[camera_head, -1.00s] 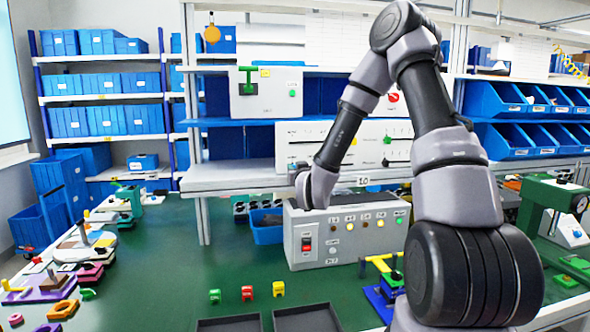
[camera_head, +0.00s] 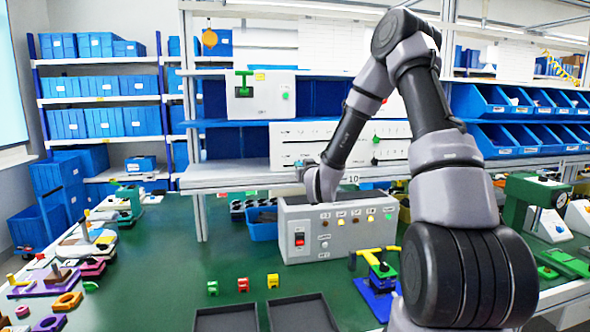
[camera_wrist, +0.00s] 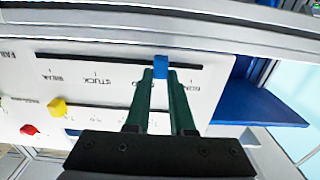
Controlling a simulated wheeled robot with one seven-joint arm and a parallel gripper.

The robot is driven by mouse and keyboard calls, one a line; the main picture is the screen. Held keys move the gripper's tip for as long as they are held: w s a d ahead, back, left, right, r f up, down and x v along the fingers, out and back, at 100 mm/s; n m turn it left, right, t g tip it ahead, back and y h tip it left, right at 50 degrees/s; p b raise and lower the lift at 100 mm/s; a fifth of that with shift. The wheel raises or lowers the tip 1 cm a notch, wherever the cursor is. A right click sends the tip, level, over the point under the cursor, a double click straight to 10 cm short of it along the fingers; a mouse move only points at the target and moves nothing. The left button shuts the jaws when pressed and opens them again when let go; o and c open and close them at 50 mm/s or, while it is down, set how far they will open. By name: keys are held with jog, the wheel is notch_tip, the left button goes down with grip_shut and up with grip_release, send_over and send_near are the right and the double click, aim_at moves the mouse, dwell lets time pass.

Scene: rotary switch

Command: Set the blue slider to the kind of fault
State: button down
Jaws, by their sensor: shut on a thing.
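In the wrist view, which shows the labels upside down, the blue slider (camera_wrist: 160,68) sits on a dark slot in a white panel (camera_wrist: 60,82). My gripper (camera_wrist: 160,88) has its two green fingers around the slider, one on each side, shut on it. The labels beside the slot include STUCK and BREAK to the left. A partly covered label is by the left finger, and another is right of the fingers. The slider stands right of the slot's middle in this view.
A yellow knob (camera_wrist: 57,107) and a red knob (camera_wrist: 29,129) are on the same panel. In the head view, a grey switch box (camera_head: 335,230) stands below the shelf, close to my wrist. Trays (camera_head: 226,319) and small coloured blocks lie on the green table.

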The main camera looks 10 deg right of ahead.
jog(key=d, duration=0.9)
jog(key=shift+d+f, duration=0.1)
jog(key=c, duration=0.8)
grip_release()
jog(key=shift+o, duration=0.2)
jog(key=shift+s, duration=0.15)
jog(key=s, duration=1)
jog(key=shift+s, duration=0.3)
